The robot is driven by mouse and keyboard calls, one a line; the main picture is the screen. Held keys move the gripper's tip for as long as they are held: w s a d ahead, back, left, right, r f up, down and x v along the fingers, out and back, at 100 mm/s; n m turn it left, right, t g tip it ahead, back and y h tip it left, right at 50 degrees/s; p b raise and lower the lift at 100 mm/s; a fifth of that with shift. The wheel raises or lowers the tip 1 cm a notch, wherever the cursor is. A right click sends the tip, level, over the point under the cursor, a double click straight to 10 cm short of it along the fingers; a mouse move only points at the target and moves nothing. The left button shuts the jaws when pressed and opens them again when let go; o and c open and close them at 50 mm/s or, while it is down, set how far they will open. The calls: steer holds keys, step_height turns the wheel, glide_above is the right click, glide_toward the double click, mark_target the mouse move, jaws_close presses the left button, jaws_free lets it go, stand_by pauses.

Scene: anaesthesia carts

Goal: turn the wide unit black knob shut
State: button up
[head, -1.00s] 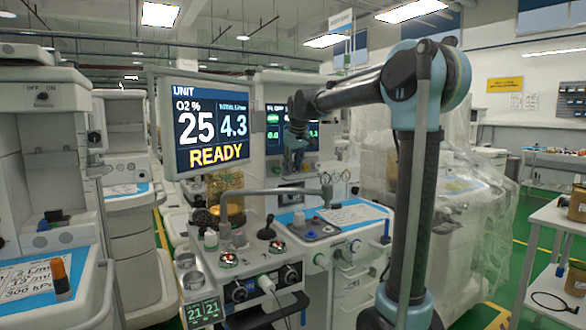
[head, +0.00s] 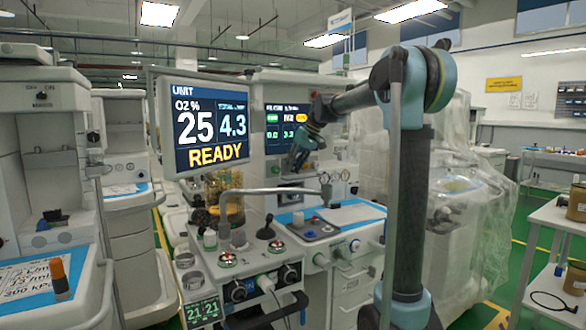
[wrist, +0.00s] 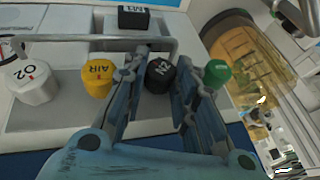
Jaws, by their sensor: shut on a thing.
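The black knob (wrist: 158,77), with white lettering on top, stands in a row of coloured knobs in the wrist view. My gripper (wrist: 162,64) has one finger on each side of it and is shut on it. In the head view my gripper (head: 297,160) points down and left at the front of the wide unit (head: 283,82), below its flow screen (head: 287,128). The black knob cannot be made out in the head view.
A yellow AIR knob (wrist: 97,77) and a green knob (wrist: 217,73) stand close beside my fingers. A white O2 knob (wrist: 31,82) is farther left. A metal bar (wrist: 85,39) runs behind the knobs. The READY monitor (head: 208,127) stands left of my arm.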

steer(key=shift+w+d+g+y, duration=0.15)
steer(key=shift+g+y, duration=0.15)
steer(key=shift+y, duration=0.2)
steer(key=o, duration=1.1)
steer(key=shift+c, duration=0.2)
steer(key=w+v, duration=0.1)
steer(key=v, duration=0.7)
steer(key=shift+s, duration=0.5)
